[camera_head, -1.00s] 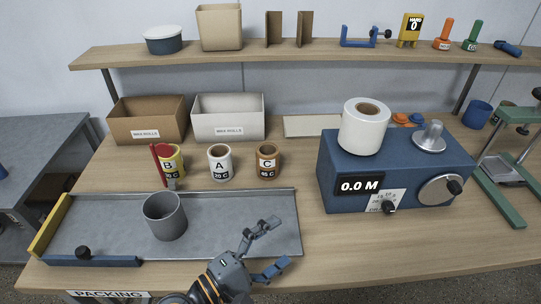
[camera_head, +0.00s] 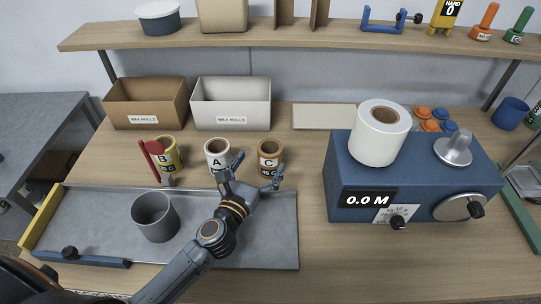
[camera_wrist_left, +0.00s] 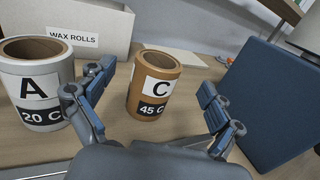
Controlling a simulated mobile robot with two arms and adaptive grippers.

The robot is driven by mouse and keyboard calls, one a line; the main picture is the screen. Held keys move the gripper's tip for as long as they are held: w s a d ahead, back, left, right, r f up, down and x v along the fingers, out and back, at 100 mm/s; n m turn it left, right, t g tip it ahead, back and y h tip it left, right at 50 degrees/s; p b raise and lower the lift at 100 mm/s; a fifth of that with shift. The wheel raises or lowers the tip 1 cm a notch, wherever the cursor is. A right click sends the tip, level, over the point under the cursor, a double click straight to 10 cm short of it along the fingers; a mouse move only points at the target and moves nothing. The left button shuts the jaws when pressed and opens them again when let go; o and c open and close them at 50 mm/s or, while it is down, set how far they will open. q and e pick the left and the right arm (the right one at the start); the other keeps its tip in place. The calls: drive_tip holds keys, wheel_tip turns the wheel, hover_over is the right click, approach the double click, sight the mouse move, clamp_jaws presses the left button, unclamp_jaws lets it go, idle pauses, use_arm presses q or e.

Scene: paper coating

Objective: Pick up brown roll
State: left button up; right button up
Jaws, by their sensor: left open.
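The brown roll (camera_head: 269,161), labelled C and 45 C, stands upright on the wooden table behind the grey tray. It also shows in the left wrist view (camera_wrist_left: 155,84), standing between and beyond the spread fingers. My left gripper (camera_head: 256,175) is open and empty, just in front of the roll, with its fingers not closed on it. The same gripper fills the lower part of the left wrist view (camera_wrist_left: 157,108). The white roll A (camera_head: 217,158) stands just left of the brown roll, close to the left finger. My right gripper is not in view.
The yellow roll B (camera_head: 168,155) stands further left, by a red-handled tool (camera_head: 152,160). A grey cup (camera_head: 155,217) stands on the tray (camera_head: 275,232). A blue machine (camera_head: 345,178) with a white roll (camera_head: 380,135) is at right. Brown (camera_head: 140,106) and white bins (camera_head: 231,105) stand behind.

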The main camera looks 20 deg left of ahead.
sight(267, 155)
use_arm(q)
drive_tip(key=shift+w+d, duration=0.1)
drive_tip(key=shift+w, duration=0.95)
drive_tip(key=w, duration=0.3)
drive_tip(key=shift+w+d+f, duration=0.2)
drive_tip(key=shift+w+f, duration=0.05)
drive_tip(key=shift+w, duration=0.35)
drive_tip(key=shift+c, duration=0.3)
drive_tip(key=c, duration=1.3)
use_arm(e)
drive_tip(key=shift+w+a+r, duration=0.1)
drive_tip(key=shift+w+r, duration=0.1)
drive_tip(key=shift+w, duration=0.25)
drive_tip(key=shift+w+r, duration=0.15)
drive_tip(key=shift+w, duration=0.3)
